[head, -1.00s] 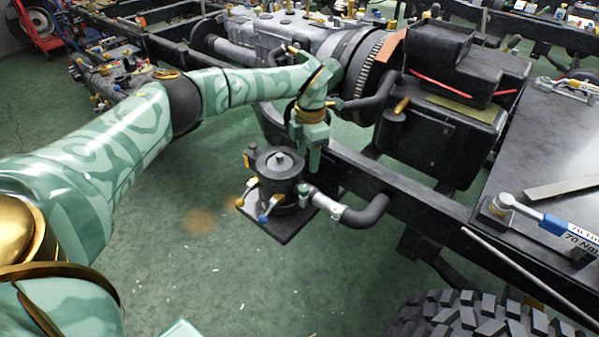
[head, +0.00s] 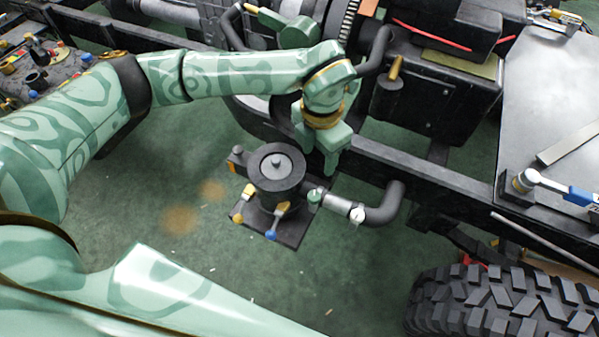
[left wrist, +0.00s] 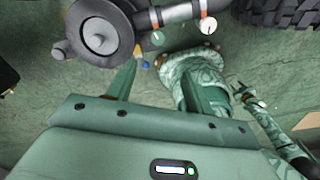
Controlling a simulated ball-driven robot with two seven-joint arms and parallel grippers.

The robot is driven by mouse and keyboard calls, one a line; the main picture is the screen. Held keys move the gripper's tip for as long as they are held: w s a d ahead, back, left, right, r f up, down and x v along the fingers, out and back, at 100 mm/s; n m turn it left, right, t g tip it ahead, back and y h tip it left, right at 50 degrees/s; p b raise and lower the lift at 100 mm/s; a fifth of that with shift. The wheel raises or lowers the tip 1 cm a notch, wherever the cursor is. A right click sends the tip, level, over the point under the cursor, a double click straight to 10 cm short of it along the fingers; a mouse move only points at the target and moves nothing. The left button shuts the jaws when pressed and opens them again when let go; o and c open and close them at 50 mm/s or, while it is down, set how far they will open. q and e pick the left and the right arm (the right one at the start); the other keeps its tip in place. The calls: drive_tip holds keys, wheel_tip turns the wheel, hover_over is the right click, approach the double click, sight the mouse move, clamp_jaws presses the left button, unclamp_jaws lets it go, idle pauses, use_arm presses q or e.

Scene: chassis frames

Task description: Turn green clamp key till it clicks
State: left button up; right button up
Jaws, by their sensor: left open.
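The green clamp key (head: 315,197) sits on a clamp where the short metal pipe leaves the round dark canister (head: 276,168). In the left wrist view the green key (left wrist: 157,38) shows on the pipe beside the canister, beyond my fingertips. My left gripper (head: 319,158) hangs fingers-down just above and behind the key in the head view. Its jaws are open and empty, apart from the key as far as I can see. The gripper also shows in the left wrist view (left wrist: 157,76). My right gripper is not clearly shown.
A white key (head: 358,215) sits farther along the pipe, by the black elbow hose (head: 385,205). Yellow keys (head: 250,190) and a blue key (head: 271,235) stand at the canister's front. A black chassis rail (head: 420,182) runs behind; a large tire (head: 490,300) lies lower right.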

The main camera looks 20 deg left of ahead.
sight(314, 196)
use_arm(q)
drive_tip(key=shift+n, duration=0.8)
wheel_tip(314, 196, down, 16)
drive_tip(key=b, duration=0.6)
drive_tip(key=shift+a, duration=0.1)
use_arm(e)
wheel_tip(314, 196, down, 6)
drive_tip(key=s, duration=0.2)
drive_tip(key=shift+s+r+g, duration=0.25)
drive_tip(key=shift+s+g, duration=0.15)
drive_tip(key=shift+d, duration=0.1)
use_arm(q)
drive_tip(key=c, duration=1)
use_arm(e)
drive_tip(key=shift+d, duration=0.2)
